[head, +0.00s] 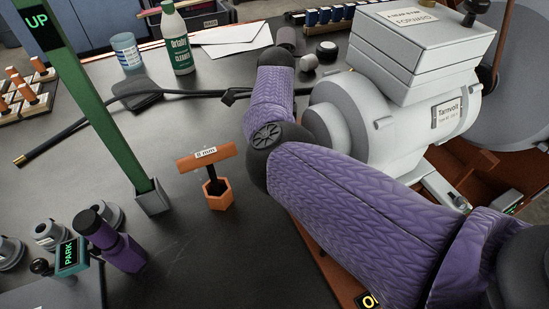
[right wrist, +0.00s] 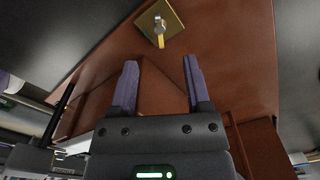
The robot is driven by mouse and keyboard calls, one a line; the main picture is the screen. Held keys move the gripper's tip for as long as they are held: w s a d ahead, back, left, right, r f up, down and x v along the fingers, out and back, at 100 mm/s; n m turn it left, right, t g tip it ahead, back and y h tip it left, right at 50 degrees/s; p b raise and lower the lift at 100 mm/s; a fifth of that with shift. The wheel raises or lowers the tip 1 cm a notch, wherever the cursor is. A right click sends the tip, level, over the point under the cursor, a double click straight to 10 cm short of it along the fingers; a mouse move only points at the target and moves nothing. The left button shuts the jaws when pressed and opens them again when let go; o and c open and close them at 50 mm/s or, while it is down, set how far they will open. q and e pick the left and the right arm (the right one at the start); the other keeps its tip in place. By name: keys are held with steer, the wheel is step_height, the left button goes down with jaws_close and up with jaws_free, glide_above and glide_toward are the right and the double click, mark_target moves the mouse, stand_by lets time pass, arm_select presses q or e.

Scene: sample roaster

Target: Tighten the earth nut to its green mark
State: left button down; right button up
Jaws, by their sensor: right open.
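In the right wrist view a square brass plate (right wrist: 148,17) is fixed on a red-brown surface. A small grey metal fitting (right wrist: 159,25), perhaps the earth nut, sits on it with a yellow strip below. An orange T-handle tool (head: 195,161) labelled "8 mm" stands upright in an orange hexagonal holder (head: 219,197).
The grey Tarnvolt machine (head: 408,130) fills the right. A green post (head: 75,90) marked "UP" stands in a grey base at left. A dark cable (head: 190,92) crosses the table behind the tool.

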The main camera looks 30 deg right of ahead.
step_height(320, 180, down, 6)
steer(key=b, duration=0.2)
steer(key=shift+f+b, duration=0.25)
steer(key=shift+b, duration=0.15)
steer(key=shift+r, duration=0.1)
steer(key=c, duration=0.7)
jaws_close()
